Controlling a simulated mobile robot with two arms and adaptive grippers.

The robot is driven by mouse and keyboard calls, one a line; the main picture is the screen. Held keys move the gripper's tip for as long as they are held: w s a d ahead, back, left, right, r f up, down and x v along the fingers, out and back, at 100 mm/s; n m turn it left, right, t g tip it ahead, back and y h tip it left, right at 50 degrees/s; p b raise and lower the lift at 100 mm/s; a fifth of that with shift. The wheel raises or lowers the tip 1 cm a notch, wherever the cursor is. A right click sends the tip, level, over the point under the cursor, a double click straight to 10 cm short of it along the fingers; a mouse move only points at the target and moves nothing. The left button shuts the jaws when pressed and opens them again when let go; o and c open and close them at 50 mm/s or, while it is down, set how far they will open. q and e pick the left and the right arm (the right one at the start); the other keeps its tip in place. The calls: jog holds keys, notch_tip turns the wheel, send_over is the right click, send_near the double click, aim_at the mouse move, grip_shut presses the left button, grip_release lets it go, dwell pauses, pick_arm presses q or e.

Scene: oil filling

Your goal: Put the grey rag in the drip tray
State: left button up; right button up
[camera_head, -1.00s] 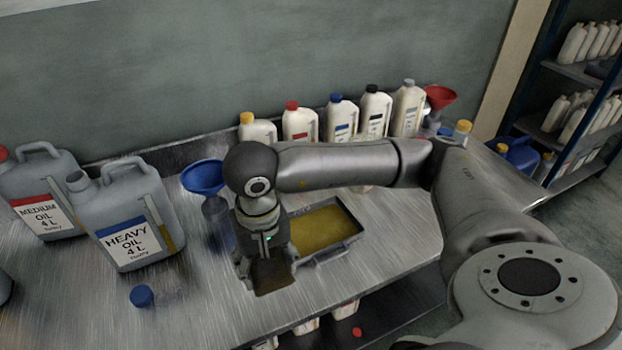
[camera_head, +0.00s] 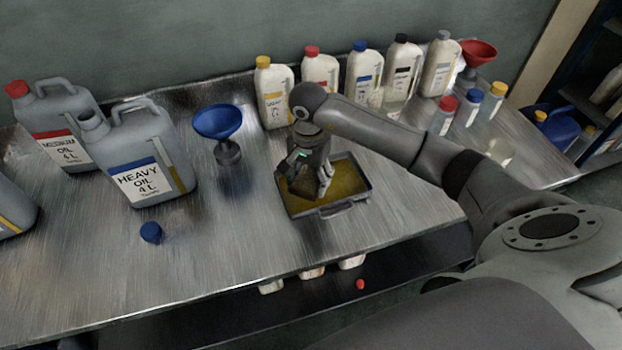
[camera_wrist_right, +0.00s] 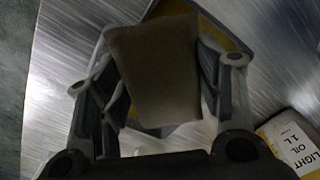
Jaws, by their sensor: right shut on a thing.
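My right gripper (camera_head: 309,192) is shut on the grey rag (camera_head: 300,184), which looks brownish in the head view. It holds the rag over the left part of the drip tray (camera_head: 357,203), a shallow grey tray with yellow-brown oil in it. In the right wrist view the rag (camera_wrist_right: 153,65) is a flat greyish piece between the two fingers, covering much of the tray behind it. I cannot tell whether the rag touches the oil or the tray floor. My left gripper is not in view.
A blue funnel (camera_head: 218,122) stands left of the tray, near the heavy oil can (camera_head: 140,150). Several white oil bottles (camera_head: 274,95) line the back. A blue cap (camera_head: 151,232) lies at the front left.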

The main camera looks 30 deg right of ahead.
aim_at(310, 177)
jog(key=w+f, duration=0.1)
jog(key=w+d+f, duration=0.1)
jog(key=d+f, duration=0.1)
jog(key=f, duration=0.1)
jog(key=shift+w+f+p, duration=0.1)
jog(key=shift+w+p, duration=0.25)
jog(key=shift+w, duration=0.05)
notch_tip(310, 177, down, 3)
jog(key=shift+w+f+p, duration=0.1)
jog(key=shift+p, duration=0.2)
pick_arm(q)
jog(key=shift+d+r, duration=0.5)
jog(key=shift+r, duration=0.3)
pick_arm(e)
jog(key=shift+f, duration=0.15)
jog(key=shift+f, duration=0.15)
jog(key=o, duration=0.9)
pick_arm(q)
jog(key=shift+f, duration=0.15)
